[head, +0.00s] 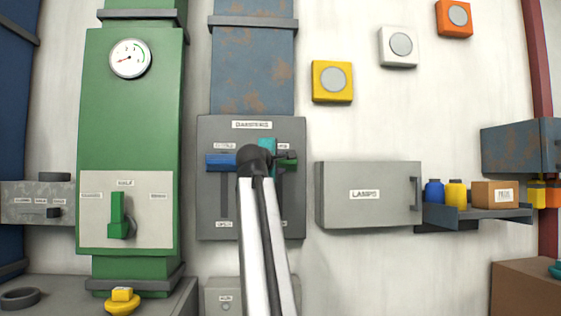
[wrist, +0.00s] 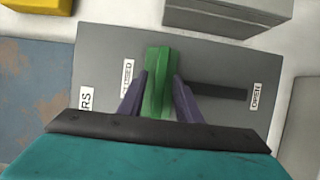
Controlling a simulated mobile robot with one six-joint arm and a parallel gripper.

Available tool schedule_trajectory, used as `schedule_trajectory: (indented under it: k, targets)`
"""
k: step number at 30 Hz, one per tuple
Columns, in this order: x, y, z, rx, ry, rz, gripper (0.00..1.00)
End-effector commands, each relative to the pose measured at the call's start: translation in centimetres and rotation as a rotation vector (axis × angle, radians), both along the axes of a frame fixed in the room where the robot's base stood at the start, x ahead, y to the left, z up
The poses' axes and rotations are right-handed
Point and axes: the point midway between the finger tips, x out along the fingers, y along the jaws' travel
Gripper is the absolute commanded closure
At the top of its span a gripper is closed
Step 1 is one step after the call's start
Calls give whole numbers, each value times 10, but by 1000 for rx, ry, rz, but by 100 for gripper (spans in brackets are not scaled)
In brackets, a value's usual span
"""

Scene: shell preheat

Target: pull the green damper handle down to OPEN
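The grey damper panel (head: 210,210) hangs below a rusty blue duct. Its green damper handle (head: 289,160) is at the top of the right-hand slot, by the upper label; in the wrist view the handle (wrist: 157,75) sits at the CLOSED end of the slot, and the OPEN label is at the far end. My gripper (wrist: 160,80) has a purple finger on each side of the green handle, close against it, and looks shut on it. In the head view my arm and teal gripper partly hide the handle and the right slot.
A blue handle (head: 221,162) sits at the top of the left slot. A grey LAMPS box (head: 345,205) juts out right of the panel, and a green duct (head: 100,130) with a gauge stands left. The slot (wrist: 222,92) beyond the green handle looks clear.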

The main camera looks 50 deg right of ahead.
Motion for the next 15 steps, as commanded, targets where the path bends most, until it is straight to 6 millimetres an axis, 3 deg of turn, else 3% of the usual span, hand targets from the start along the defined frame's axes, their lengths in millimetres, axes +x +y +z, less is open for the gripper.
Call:
schedule_trajectory:
  k: [13,15]
  targets:
    - [3,-7,0,0,-1,-1,69]
    - [3,-7,0,0,-1,-1,81]
